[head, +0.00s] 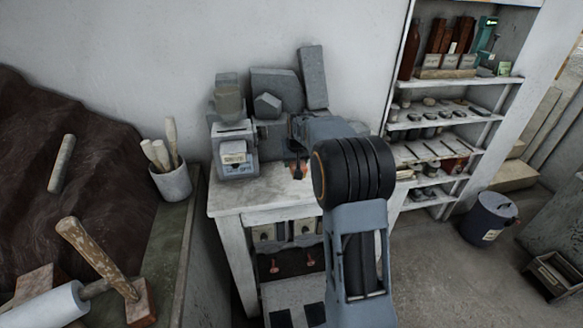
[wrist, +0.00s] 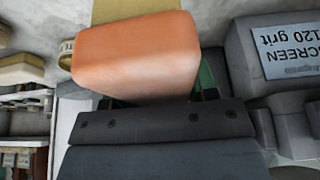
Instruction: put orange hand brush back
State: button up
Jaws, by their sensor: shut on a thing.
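The orange hand brush shows in the wrist view as a smooth orange block (wrist: 135,55), close to the camera and directly in front of my gripper (wrist: 158,98). My gripper is shut on it; the contact is partly hidden behind the block. In the head view my gripper (head: 298,160) is above the white bench (head: 232,198), with small bits of orange beside it. My own arm hides most of the brush there. I cannot tell whether the brush touches the bench.
A grey machine (head: 234,152) stands at the bench's left end. Grey blocks (head: 277,88) stand at the back against the wall. A shelf unit (head: 437,118) is to the right, with a bucket (head: 490,217) on the floor. The wrist view shows a grey box labelled "SCREEN 120 grit" (wrist: 285,50).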

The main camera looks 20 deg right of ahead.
jog(key=p, duration=0.2)
send_over(291, 178)
notch_tip(291, 178, down, 6)
jog(key=shift+s, duration=0.1)
jog(key=shift+f, duration=1.45)
jog(key=shift+f, duration=0.15)
jog(key=o, duration=0.9)
